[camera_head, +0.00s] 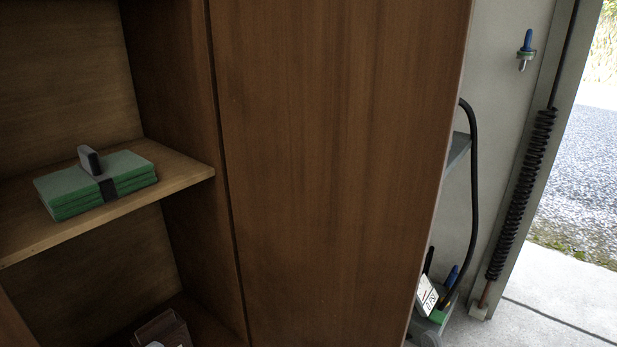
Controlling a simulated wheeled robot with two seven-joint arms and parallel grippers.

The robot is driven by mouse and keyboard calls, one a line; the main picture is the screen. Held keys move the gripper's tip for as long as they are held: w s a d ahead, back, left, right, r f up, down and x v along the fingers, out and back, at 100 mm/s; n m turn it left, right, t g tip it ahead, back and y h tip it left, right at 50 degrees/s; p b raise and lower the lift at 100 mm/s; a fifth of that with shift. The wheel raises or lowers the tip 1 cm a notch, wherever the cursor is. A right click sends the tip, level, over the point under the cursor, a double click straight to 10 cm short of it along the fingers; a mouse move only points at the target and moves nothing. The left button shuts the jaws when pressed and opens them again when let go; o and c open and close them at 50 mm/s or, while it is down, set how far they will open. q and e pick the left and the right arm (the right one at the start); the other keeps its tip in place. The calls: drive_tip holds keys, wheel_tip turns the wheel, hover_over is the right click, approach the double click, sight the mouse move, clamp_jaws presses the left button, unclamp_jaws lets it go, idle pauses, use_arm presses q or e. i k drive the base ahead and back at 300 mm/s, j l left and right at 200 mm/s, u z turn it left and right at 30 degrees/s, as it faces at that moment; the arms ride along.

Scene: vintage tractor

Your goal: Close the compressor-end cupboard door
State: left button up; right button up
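A large brown wooden cupboard door (335,150) fills the middle of the head view. It stands open, with its left edge along the right side of the open cupboard (175,90). Its right edge reaches toward the grey wall. I see no handle on the face in view, and the door's bottom is cut off by the frame. Neither of my grippers is in view.
A shelf (190,172) in the cupboard holds green pads (75,193) with a dark strap. A brown object (163,329) sits lower down. Right of the door are a black hose (475,180), a coiled spring (522,190) and open paved floor (560,305).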

sight(338, 117)
drive_tip(key=l+u, duration=0.25)
drive_tip(key=l, duration=0.45)
drive_tip(key=l+u, duration=0.25)
drive_tip(key=l, duration=0.5)
drive_tip(key=l+u, duration=0.35)
drive_tip(key=l, duration=0.15)
drive_tip(key=l+u, duration=0.3)
drive_tip(key=l, duration=0.2)
drive_tip(key=k+l+u, duration=0.15)
drive_tip(key=l+u, duration=0.2)
drive_tip(key=i+l+u, duration=0.2)
drive_tip(key=l, duration=0.15)
drive_tip(key=l+u, duration=0.2)
drive_tip(key=l, duration=0.15)
drive_tip(key=i+l+u, duration=0.2)
drive_tip(key=l, duration=0.2)
drive_tip(key=k, duration=0.1)
